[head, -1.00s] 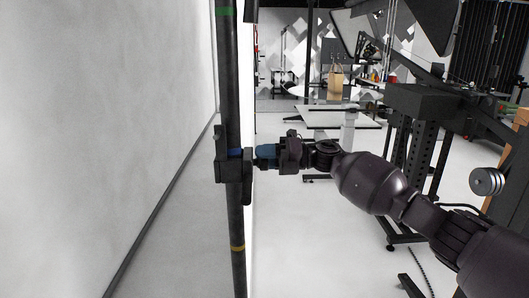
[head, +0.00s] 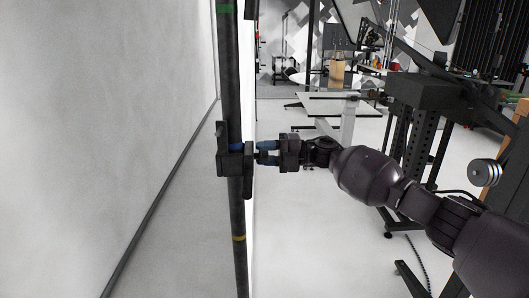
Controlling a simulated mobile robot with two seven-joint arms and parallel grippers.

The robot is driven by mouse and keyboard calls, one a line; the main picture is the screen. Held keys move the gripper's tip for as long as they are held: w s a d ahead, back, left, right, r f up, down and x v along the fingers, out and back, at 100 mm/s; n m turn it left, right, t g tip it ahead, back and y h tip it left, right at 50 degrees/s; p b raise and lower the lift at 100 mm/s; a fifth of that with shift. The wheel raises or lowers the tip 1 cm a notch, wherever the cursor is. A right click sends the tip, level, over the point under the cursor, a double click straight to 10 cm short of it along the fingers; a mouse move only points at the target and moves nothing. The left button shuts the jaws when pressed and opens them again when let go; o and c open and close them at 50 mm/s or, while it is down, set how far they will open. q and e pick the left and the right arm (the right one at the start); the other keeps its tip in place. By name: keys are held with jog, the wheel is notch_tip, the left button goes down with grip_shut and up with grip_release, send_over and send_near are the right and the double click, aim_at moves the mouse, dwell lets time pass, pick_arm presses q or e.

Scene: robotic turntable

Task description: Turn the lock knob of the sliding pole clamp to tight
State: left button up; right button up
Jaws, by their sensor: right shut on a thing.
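The sliding pole clamp (head: 224,158) is a black block around a dark upright pole (head: 232,90), level with a blue band on the pole. A dark upright plate shows on the clamp's right side. My right gripper (head: 262,153) comes in from the right, with two blue fingers pointing left, one above the other. Its tips are shut on the lock knob, a small dark part at the clamp's right side. The knob is mostly hidden by the fingers, so its setting cannot be read. My left gripper is out of view.
The pole has a green band near the top and a yellow band below the clamp. A white wall (head: 120,110) lies to the left. A white table (head: 340,105) stands behind my right arm, and a black frame (head: 420,95) stands at the right.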

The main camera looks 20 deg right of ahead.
jog(key=shift+w+r, duration=0.1)
jog(key=shift+r, duration=0.05)
jog(key=o, duration=0.6)
jog(key=shift+c, duration=0.2)
jog(key=shift+d, duration=0.1)
jog(key=b+v, duration=0.2)
jog(key=v, duration=0.8)
jog(key=shift+d, duration=0.35)
